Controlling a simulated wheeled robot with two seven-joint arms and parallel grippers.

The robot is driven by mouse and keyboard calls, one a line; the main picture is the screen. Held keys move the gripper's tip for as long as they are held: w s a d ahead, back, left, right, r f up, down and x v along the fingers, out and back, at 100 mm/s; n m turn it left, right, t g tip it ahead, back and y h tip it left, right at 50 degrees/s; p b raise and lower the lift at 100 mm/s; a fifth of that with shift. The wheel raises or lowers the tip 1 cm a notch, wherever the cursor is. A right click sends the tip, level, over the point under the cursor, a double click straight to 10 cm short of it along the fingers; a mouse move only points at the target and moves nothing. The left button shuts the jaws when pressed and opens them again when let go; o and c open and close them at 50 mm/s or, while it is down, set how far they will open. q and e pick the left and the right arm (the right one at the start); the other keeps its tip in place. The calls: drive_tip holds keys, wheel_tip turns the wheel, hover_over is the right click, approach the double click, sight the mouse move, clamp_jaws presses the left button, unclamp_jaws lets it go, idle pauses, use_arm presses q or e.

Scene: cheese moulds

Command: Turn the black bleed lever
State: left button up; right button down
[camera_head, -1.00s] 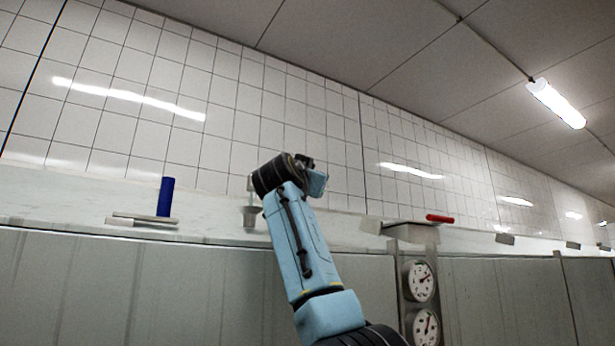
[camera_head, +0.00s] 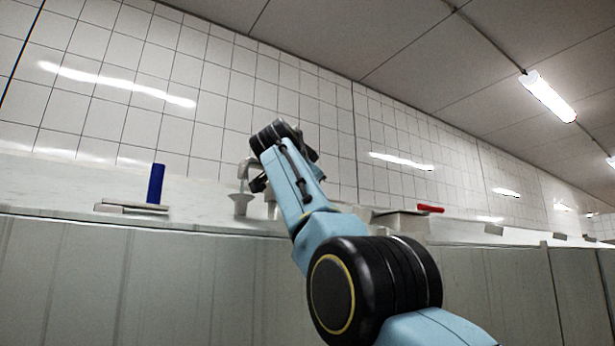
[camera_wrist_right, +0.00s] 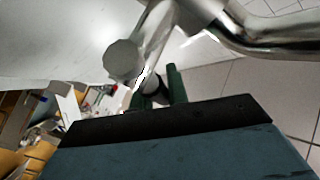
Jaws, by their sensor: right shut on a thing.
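In the right wrist view, my right gripper (camera_wrist_right: 158,86) has its two dark green fingers shut on the black bleed lever (camera_wrist_right: 154,83). The lever shows as a short dark piece between the fingers, just under a metal pipe fitting (camera_wrist_right: 155,42). Most of the lever is hidden by the fingers and gripper body. In the head view, my right arm reaches to a metal spout (camera_head: 243,168) above a grey funnel-shaped cup (camera_head: 240,204). The arm hides most of the gripper and the lever there. My left gripper is not in view.
A blue upright handle (camera_head: 156,184) stands on the ledge to the left. A red handle (camera_head: 430,208) lies at the right. A curved metal pipe (camera_wrist_right: 270,38) runs close to the gripper. A white tiled wall (camera_head: 200,125) rises behind the ledge.

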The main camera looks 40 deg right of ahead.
drive_tip(key=c, duration=1.4)
unclamp_jaws()
drive_tip(key=shift+o, duration=0.2)
drive_tip(key=shift+s+a+f+b, duration=0.1)
drive_tip(key=shift+s+a+b, duration=0.25)
drive_tip(key=shift+a+b, duration=0.15)
drive_tip(key=b+v, duration=0.4)
drive_tip(key=v, duration=0.8)
drive_tip(key=shift+b, duration=0.3)
drive_tip(key=shift+a, duration=0.1)
